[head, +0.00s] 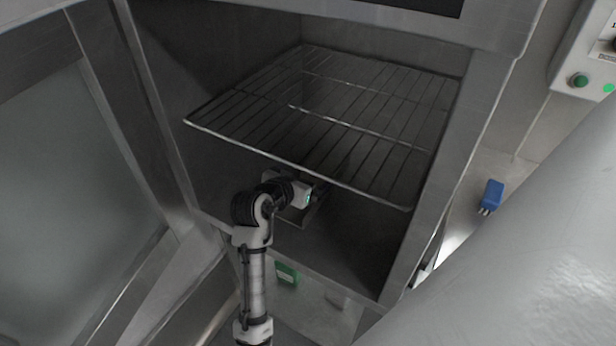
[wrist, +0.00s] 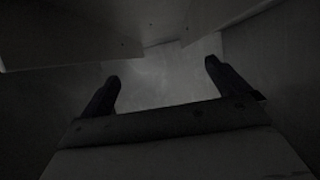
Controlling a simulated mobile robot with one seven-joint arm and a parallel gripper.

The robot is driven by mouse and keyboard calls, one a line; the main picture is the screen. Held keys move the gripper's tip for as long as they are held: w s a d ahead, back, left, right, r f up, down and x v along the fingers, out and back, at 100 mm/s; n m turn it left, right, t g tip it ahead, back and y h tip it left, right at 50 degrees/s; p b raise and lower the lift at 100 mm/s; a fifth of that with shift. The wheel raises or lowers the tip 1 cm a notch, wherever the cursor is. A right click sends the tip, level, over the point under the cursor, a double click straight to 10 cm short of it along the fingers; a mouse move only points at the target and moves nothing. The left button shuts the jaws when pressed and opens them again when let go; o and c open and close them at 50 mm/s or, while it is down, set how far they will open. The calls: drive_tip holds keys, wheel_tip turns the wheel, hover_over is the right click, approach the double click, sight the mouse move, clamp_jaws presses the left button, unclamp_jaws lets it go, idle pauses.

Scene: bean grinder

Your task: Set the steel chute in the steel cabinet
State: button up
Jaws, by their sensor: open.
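The steel cabinet (head: 340,28) stands open, with a wire rack (head: 300,108) across its inside. My gripper (wrist: 161,70) is inside the cabinet, below the rack. In the wrist view its two dark fingers are wide apart, with nothing held between them. A grey metal piece (head: 303,215), likely the steel chute, shows just under my wrist in the head view, above the cabinet floor. It is partly hidden by my wrist and the rack. In the dim wrist view, angled pale plates (wrist: 70,40) lie beyond the fingers. I cannot tell if they belong to the chute.
The cabinet door (head: 70,190) is swung open at the left. A green object (head: 288,274) lies below the cabinet's front edge, and a blue one (head: 491,196) is to the right. A control box (head: 585,50) is at upper right. The compartment's right side looks free.

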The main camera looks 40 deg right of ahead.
drive_tip(key=b+v, duration=0.2)
drive_tip(key=v, duration=0.8)
drive_tip(key=shift+f, duration=0.1)
